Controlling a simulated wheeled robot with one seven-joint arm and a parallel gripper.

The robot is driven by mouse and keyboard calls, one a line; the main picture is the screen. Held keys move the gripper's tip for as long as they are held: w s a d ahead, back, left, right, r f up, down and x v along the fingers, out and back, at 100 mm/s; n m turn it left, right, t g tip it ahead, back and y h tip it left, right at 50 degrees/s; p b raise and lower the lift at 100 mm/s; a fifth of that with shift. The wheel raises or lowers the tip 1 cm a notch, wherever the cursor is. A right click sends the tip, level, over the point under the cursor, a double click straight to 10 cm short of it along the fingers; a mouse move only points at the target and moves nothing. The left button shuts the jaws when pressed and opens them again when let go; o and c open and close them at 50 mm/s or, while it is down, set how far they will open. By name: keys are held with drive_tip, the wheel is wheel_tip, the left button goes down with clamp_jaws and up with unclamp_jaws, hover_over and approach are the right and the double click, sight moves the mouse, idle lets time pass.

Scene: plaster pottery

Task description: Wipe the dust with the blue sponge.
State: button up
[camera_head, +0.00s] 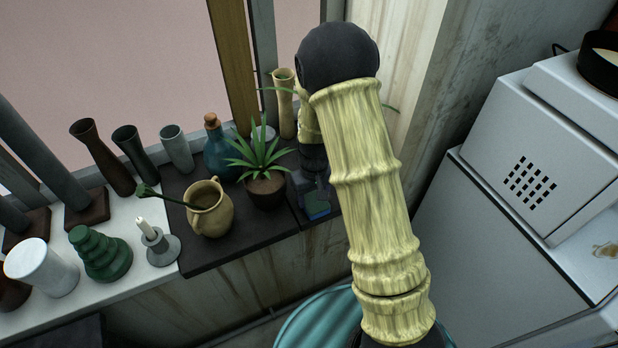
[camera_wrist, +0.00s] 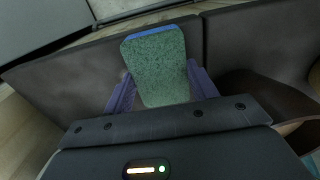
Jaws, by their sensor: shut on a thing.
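The sponge (camera_wrist: 156,66) has a speckled green face and a blue edge, and it sits between the two fingers of my gripper (camera_wrist: 159,82) in the wrist view. My gripper is shut on it. In the head view my gripper (camera_head: 312,186) points down over the right end of the dark slab, and a small blue bit of the sponge (camera_head: 318,208) shows below it. Whether the sponge touches the slab I cannot tell. A brownish patch (camera_head: 607,249) marks the white machine at the right; I cannot tell if it is dust.
A potted plant (camera_head: 266,190) stands just left of my gripper. A tan jug (camera_head: 210,208), a blue corked bottle (camera_head: 219,150) and a tall tan vase (camera_head: 284,105) are close by. The white machine (camera_head: 500,180) stands right. The slab's front strip (camera_head: 240,250) is bare.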

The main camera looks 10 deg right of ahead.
drive_tip(key=shift+s+a+r, duration=0.1)
drive_tip(key=shift+a, duration=0.3)
wheel_tip(320, 180, up, 8)
drive_tip(key=p, duration=0.6)
drive_tip(key=shift+d, duration=0.1)
